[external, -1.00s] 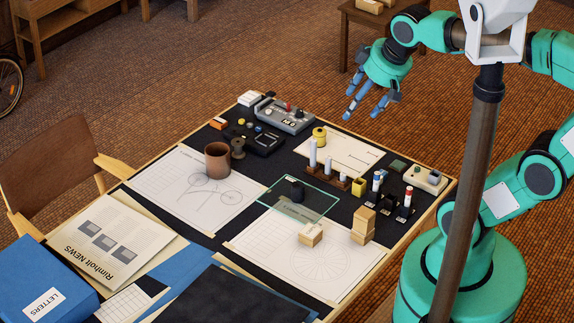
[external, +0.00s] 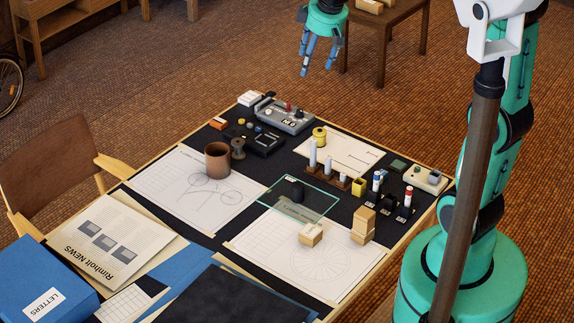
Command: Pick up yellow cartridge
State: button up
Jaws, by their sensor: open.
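A small yellow block (external: 359,187) sits on the dark board at the right, beside black blocks; it looks like the yellow cartridge. A round yellow piece (external: 319,135) stands farther back by the edge of a white sheet; I cannot tell for sure which of the two is the cartridge. My gripper (external: 317,68) is open and empty, fingers pointing down. In the picture it is above and beyond the table's far edge, well apart from both yellow things.
White cylinders in a brown rack (external: 326,172) stand close left of the yellow block. Black blocks with coloured pens (external: 391,199) are to its right. Stacked wooden blocks (external: 363,225), a glass plate (external: 284,208) and a brown cup (external: 217,159) are nearby. A chair (external: 62,163) stands at left.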

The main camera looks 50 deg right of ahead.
jog(key=w+d+f+n+g, duration=0.1)
jog(key=w+d+f, duration=0.5)
jog(key=w+d, duration=0.3)
jog(key=n+g+p, duration=0.2)
jog(key=n+g, duration=0.1)
send_over(319, 130)
notch_tip(319, 130, down, 35)
jog(key=shift+r+y, duration=0.15)
jog(key=shift+y, duration=0.25)
jog(key=shift+a, duration=0.1)
notch_tip(319, 130, down, 9)
jog(key=shift+r+b, duration=0.2)
jog(key=shift+b, duration=0.35)
